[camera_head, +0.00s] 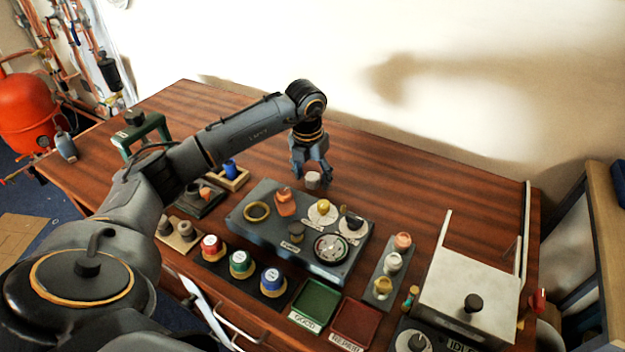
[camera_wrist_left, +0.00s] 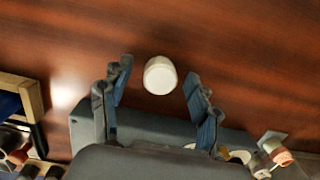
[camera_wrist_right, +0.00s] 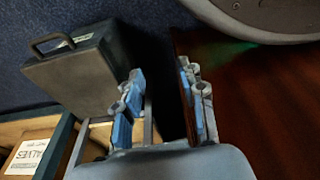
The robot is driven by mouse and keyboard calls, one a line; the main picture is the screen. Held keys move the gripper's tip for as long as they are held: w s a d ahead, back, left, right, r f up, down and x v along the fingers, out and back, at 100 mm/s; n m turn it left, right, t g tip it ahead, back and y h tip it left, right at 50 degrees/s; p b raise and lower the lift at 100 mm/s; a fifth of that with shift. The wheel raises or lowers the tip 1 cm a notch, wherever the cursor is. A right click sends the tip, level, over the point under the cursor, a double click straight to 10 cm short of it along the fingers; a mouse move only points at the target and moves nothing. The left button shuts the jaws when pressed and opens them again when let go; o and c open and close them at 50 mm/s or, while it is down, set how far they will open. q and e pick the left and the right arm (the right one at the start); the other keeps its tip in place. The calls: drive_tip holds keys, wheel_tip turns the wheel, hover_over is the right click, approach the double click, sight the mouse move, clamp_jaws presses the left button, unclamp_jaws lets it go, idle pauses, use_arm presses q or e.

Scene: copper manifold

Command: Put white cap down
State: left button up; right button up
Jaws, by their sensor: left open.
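The white cap (camera_head: 313,180) stands on the wooden table just behind the back edge of the grey fixture block. My left gripper (camera_head: 311,176) is right at the cap, pointing down. In the left wrist view the white cap (camera_wrist_left: 160,75) shows between and slightly beyond the two fingertips of the left gripper (camera_wrist_left: 161,82). The fingers are spread, with a clear gap on each side of the cap. My right gripper (camera_wrist_right: 160,92) shows only in its own wrist view, with its fingers apart and nothing seen between them but the table's edge.
The grey block (camera_head: 240,217) holds a brass ring, a copper piece and round dials. Red, green and blue caps stand in front of it. A green tray (camera_head: 316,303), a red tray (camera_head: 355,322) and a white-topped box (camera_head: 470,280) lie to the right. The back of the table is clear.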

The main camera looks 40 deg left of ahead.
use_arm(q)
drive_tip(key=c, duration=1)
use_arm(e)
drive_tip(key=shift+s+f, duration=0.15)
use_arm(q)
drive_tip(key=shift+r, duration=0.1)
drive_tip(key=shift+r, duration=0.6)
drive_tip(key=s+d+r+p, duration=0.1)
drive_tip(key=s+d+r, duration=0.6)
drive_tip(key=s+r, duration=0.4)
drive_tip(key=shift+s+d+r, duration=0.35)
drive_tip(key=shift+s+d, duration=0.05)
use_arm(e)
drive_tip(key=s+f, duration=0.1)
drive_tip(key=f, duration=0.1)
drive_tip(key=s, duration=0.1)
drive_tip(key=shift+s+d+f, duration=0.25)
drive_tip(key=shift+s+f, duration=0.05)
drive_tip(key=shift+f, duration=0.1)
